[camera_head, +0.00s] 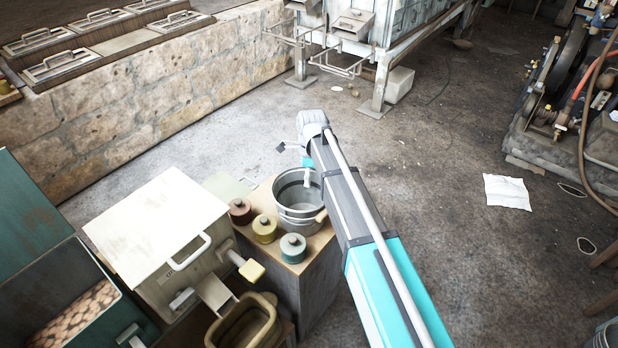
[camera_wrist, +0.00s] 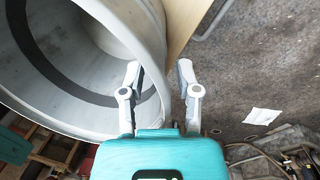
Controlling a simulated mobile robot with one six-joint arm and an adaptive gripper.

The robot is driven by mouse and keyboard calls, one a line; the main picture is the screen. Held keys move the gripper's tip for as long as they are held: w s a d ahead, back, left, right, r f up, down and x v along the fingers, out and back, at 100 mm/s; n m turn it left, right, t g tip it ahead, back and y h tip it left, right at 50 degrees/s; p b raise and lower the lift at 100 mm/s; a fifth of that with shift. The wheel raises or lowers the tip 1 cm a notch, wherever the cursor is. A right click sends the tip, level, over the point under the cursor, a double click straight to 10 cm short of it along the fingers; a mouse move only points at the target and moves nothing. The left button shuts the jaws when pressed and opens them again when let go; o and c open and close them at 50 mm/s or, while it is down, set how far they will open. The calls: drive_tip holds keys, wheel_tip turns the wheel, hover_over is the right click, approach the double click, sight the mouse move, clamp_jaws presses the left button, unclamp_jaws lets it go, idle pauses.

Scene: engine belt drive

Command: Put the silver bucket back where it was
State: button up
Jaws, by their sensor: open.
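The silver bucket (camera_head: 299,203) stands upright on a small wooden stand (camera_head: 312,258) in the head view. Its round metal wall and a dark band inside fill the upper left of the wrist view (camera_wrist: 150,25). My gripper (camera_wrist: 159,72) is open in the wrist view. Its left finger is over the inside of the bucket and its right finger is outside, so the bucket's rim runs between them. I cannot tell whether either finger touches the wall. In the head view my arm hides part of the bucket's right side, and the fingers are hard to make out.
Three lidded pots, red (camera_head: 240,211), yellow (camera_head: 264,229) and teal (camera_head: 292,248), stand close beside the bucket. A cream box (camera_head: 157,230) with a handle is at the left. A metal frame (camera_head: 380,80) stands at the back. Open floor lies right, with a white paper (camera_head: 507,191).

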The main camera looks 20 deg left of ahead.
drive_tip(key=shift+r, duration=0.15)
wheel_tip(320, 180, up, 12)
drive_tip(key=w+p, duration=0.2)
drive_tip(key=p, duration=1)
drive_tip(key=shift+s+d, duration=0.1)
drive_tip(key=shift+d, duration=0.05)
idle(0.8)
drive_tip(key=s+d+n, duration=0.5)
drive_tip(key=d, duration=0.7)
drive_tip(key=s+d+n+t, duration=0.1)
drive_tip(key=s+d+n, duration=0.4)
drive_tip(key=d, duration=0.7)
drive_tip(key=s+d+n, duration=0.5)
drive_tip(key=d+n, duration=0.2)
drive_tip(key=d, duration=0.5)
drive_tip(key=shift+d+t, duration=0.2)
drive_tip(key=shift+t, duration=0.2)
drive_tip(key=shift+a+f, duration=0.1)
drive_tip(key=shift+f, duration=0.1)
